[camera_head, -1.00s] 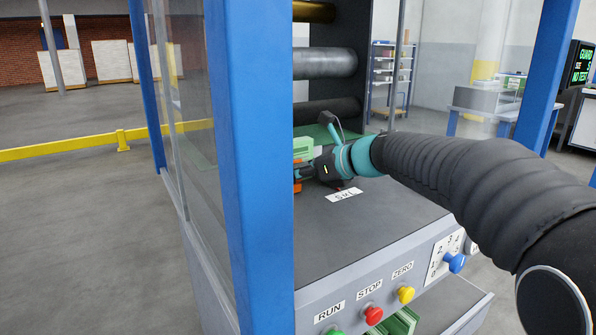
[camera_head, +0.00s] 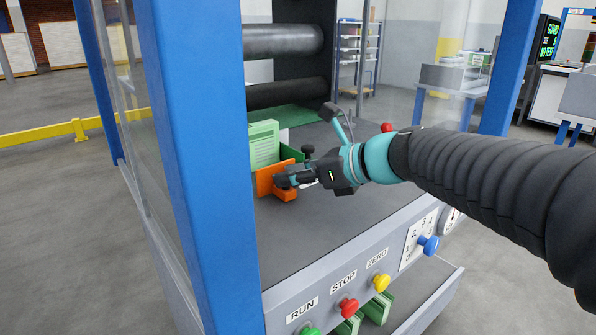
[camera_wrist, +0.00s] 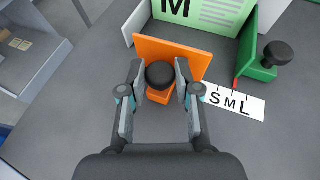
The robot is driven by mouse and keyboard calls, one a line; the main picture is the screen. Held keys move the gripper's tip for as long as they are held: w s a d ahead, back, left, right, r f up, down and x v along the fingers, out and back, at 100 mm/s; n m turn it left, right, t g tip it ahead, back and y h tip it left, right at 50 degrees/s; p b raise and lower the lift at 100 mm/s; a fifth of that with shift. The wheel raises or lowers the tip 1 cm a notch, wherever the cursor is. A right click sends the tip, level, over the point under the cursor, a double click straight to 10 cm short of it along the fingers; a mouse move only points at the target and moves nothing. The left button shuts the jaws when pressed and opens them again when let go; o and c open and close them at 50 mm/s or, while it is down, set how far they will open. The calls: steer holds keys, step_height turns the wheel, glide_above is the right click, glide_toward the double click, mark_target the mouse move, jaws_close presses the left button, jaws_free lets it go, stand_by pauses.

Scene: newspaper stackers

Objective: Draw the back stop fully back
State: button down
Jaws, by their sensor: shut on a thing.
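The back stop is an orange upright plate (camera_wrist: 190,50) with a black knob (camera_wrist: 160,75) on its orange foot. It also shows in the head view (camera_head: 264,181). My gripper (camera_wrist: 160,82) is shut on the knob, one finger on each side. A green-and-white stack marked M (camera_wrist: 205,12) lies behind the plate; whether they touch cannot be told. In the head view, the stack (camera_head: 263,145) stands just beyond the orange plate. The knob there is hidden by the fingers.
A green side guide (camera_wrist: 250,55) with a black knob (camera_wrist: 278,54) stands right of the stack. Its red pointer is near an S M L label (camera_wrist: 235,103). A blue post (camera_head: 195,150) rises left of the arm. The grey deck is clear in front of the stop.

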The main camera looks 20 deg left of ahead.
steer(key=shift+s+d+f, duration=0.1)
steer(key=shift+f, duration=0.05)
steer(key=c, duration=0.9)
jaws_free()
steer(key=shift+d, duration=0.1)
steer(key=shift+o, duration=0.2)
steer(key=v, duration=1.2)
